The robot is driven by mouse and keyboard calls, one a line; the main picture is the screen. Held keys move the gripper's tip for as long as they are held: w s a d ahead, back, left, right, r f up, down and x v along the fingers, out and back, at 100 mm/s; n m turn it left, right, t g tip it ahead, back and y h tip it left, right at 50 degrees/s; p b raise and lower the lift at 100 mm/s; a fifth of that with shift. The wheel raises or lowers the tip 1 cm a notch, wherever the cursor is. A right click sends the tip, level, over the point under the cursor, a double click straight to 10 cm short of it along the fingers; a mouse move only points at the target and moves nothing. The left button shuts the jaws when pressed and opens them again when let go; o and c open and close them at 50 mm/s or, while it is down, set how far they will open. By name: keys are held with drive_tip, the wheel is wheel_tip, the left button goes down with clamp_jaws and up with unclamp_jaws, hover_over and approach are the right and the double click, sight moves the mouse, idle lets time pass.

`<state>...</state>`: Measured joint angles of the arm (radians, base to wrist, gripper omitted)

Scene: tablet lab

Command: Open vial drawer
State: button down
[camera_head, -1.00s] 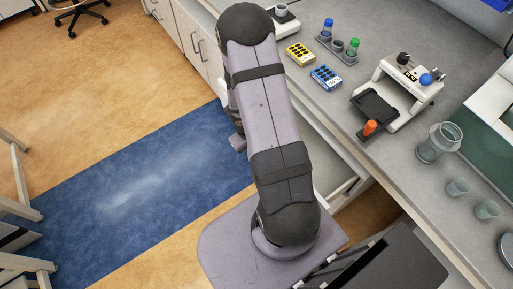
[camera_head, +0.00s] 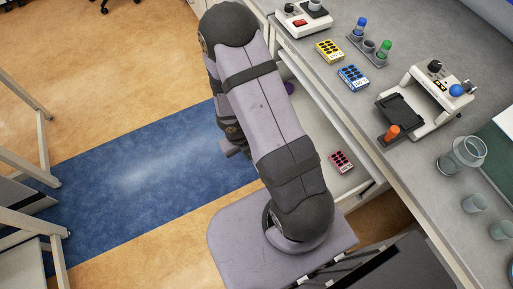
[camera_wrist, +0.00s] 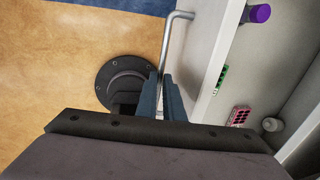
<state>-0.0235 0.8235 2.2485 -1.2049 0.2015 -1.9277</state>
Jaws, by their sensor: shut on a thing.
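The vial drawer (camera_head: 313,122) is pulled out from under the counter, and part of its inside shows to the right of my arm. Its metal bar handle (camera_wrist: 178,18) runs along the drawer front in the wrist view. My gripper (camera_wrist: 166,80) is shut on the handle, its two blue-grey fingers around the bar. In the head view my arm hides the handle and the drawer's left part.
Blue floor mat (camera_head: 140,165) lies open to the left of my arm.

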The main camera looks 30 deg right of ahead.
drive_tip(key=c, duration=1.9)
unclamp_jaws()
drive_tip(key=shift+r, duration=0.15)
wheel_tip(320, 180, up, 7)
drive_tip(key=a+p, duration=0.1)
drive_tip(key=p, duration=0.4)
drive_tip(key=shift+a, duration=0.15)
